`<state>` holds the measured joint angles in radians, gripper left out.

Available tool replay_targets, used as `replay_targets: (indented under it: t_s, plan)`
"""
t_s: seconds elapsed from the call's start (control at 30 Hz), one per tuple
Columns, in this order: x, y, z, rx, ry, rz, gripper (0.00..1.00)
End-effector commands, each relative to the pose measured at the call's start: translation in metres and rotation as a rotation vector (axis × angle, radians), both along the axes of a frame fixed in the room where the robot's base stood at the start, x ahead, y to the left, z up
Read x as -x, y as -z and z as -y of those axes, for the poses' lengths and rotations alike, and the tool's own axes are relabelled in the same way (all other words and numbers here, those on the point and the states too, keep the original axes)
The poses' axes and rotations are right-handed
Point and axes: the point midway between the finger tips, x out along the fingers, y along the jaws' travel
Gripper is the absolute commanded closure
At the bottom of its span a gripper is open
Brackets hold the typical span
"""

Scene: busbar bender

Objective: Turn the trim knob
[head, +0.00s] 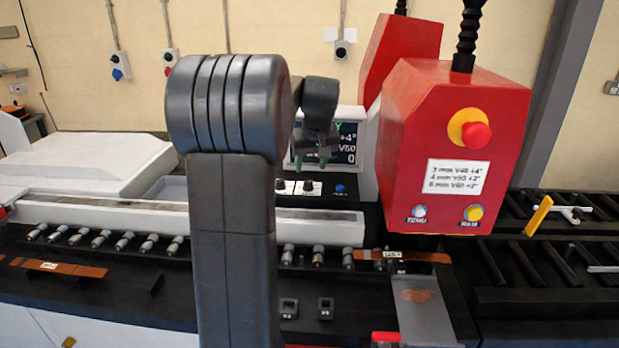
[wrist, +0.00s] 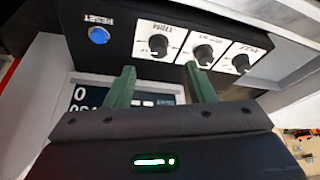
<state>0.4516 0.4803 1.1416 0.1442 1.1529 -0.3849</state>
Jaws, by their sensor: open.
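The trim knob (wrist: 158,45) is a dark round knob on a white plate whose upside-down label appears to read TRIM. It is the knob nearest the blue reset button (wrist: 98,35) and also shows in the head view (head: 308,186). My gripper (wrist: 162,75) is open and empty, its two green fingers spread. In the wrist view the knob appears between and beyond the fingertips; I see no contact. In the head view my gripper (head: 311,161) hangs in front of the display, above the knobs, partly hidden by my arm.
Two similar knobs, the middle one (wrist: 203,54) and the end one (wrist: 241,63), sit beside the trim knob. The display (head: 347,143) stands behind my gripper. A red housing (head: 400,190) with an emergency stop (head: 476,135) stands close on the right.

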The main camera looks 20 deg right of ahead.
Motion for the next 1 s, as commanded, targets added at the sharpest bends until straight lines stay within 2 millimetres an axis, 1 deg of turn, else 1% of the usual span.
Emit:
replay_targets:
  t_s: [0.03, 0.1, 0.2, 0.33, 0.5, 0.8, 0.97, 1.0]
  plan:
    - [-0.004, 0.011, 0.000, -0.002, -0.001, -0.005, 0.51]
    - [-0.009, 0.024, 0.001, -0.001, 0.000, -0.004, 0.51]
    - [-0.017, 0.041, 0.001, -0.001, 0.000, -0.003, 0.51]
    - [-0.024, 0.058, 0.002, -0.001, 0.000, -0.003, 0.51]
    - [-0.028, 0.069, 0.002, 0.000, 0.000, -0.001, 0.51]
    - [-0.029, 0.071, 0.003, 0.000, 0.000, 0.000, 0.51]
    - [-0.029, 0.070, 0.003, 0.000, 0.000, 0.000, 0.82]
    - [-0.029, 0.070, 0.003, 0.000, 0.000, 0.000, 0.90]
